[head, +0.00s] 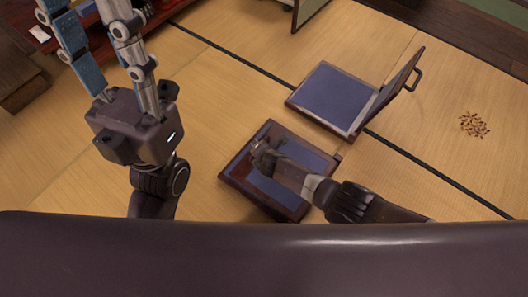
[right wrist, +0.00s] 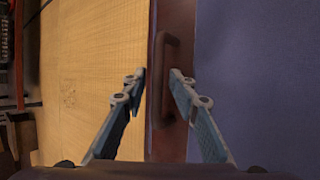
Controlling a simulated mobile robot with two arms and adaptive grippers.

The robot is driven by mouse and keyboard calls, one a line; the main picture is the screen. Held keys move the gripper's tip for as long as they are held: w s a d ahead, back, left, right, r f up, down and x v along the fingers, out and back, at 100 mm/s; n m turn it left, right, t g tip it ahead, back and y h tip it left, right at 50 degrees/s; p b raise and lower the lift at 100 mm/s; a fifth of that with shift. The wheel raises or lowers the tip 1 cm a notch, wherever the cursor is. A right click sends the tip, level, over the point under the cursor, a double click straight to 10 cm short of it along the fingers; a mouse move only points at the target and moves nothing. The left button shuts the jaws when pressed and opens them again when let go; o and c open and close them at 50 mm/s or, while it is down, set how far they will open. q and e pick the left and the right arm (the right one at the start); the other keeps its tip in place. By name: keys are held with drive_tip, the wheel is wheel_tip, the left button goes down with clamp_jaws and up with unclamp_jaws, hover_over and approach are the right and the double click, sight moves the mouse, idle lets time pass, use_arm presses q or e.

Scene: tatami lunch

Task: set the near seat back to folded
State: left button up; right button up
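The near seat (head: 240,168) is a low dark-framed square with a blue surface. No raised back shows on it; its back appears to lie flat over the seat, though my right arm covers part of it. In the right wrist view, a brown handle (right wrist: 171,50) stands on the wooden edge (right wrist: 160,140) beside the blue panel (right wrist: 260,80). My right gripper (right wrist: 158,78) is open above that edge, with the handle between its fingertips in the picture; contact cannot be told. My left gripper (head: 84,12) is open and empty, raised at the upper left.
The far seat (head: 330,95) is just behind, its back (head: 398,82) raised at the right with a handle (head: 416,79). Small brown pieces (head: 474,125) lie on the tatami (head: 440,150) at right. Low dark furniture (head: 22,75) stands at left. Tatami between is clear.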

drive_tip(key=v, duration=1.1)
drive_tip(key=shift+s, duration=0.3)
drive_tip(key=shift+d+r, duration=0.15)
idle(0.4)
